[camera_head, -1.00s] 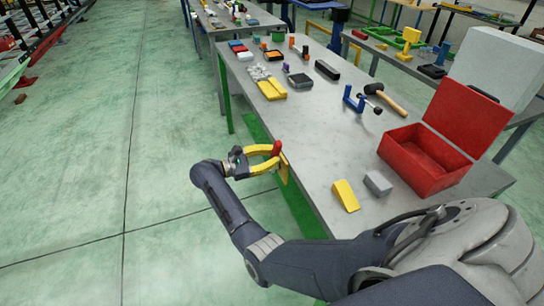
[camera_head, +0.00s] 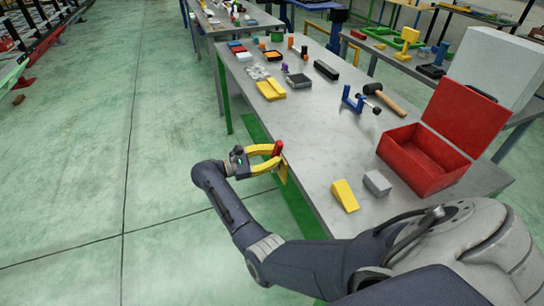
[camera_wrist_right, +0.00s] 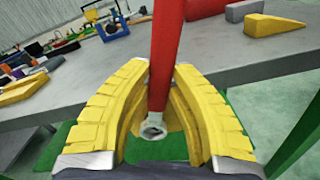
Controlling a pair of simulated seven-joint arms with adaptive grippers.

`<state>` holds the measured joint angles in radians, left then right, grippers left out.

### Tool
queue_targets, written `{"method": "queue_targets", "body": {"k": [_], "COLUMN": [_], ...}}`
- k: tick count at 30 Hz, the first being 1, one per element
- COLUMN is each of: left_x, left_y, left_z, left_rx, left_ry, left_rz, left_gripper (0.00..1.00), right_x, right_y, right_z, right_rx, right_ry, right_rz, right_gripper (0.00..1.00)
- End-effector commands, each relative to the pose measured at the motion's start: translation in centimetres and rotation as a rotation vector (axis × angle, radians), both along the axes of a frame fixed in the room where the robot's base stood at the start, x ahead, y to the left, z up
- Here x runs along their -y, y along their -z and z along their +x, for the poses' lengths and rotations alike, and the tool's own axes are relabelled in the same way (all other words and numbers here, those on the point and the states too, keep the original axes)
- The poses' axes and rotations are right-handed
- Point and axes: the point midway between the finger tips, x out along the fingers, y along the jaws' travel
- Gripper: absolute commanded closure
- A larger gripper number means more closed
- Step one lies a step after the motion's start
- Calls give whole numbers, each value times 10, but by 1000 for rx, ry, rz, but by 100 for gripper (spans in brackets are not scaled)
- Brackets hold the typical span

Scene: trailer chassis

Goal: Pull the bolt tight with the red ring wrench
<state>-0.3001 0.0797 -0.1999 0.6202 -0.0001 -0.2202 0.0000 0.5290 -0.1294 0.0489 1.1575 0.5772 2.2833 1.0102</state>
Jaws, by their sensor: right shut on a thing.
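My right gripper (camera_head: 276,157) is at the left edge of the near table, its yellow fingers closed around the red ring wrench (camera_head: 279,147). In the right wrist view, the wrench's red handle (camera_wrist_right: 164,50) passes between the fingertips (camera_wrist_right: 162,70) and runs out of the top of the picture. A small silver ring end (camera_wrist_right: 153,127) shows between the fingers. A flat yellow piece (camera_head: 284,174) shows just below the fingertips at the table edge; I cannot tell what it is. I cannot make out the bolt. My left gripper is not in view.
The grey table (camera_head: 310,150) holds an open red box (camera_head: 415,165), a yellow wedge (camera_head: 345,196), a grey block (camera_head: 377,182), a mallet (camera_head: 385,100) and a blue clamp (camera_head: 352,99). Several small parts lie farther back. Green floor (camera_head: 90,190) is open to the left.

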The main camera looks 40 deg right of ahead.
Motion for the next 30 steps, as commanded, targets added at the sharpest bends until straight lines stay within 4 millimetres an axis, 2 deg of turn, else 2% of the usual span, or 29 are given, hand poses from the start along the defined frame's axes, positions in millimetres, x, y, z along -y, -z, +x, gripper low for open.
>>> {"method": "queue_targets", "body": {"k": [30], "left_x": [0], "left_y": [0], "left_z": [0], "left_rx": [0], "left_ry": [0], "left_rz": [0], "left_gripper": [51], "right_x": [8], "right_y": [-1], "right_z": [-2], "right_rx": [1], "right_ry": [-1], "right_rz": [-2], "right_gripper": [100]}}
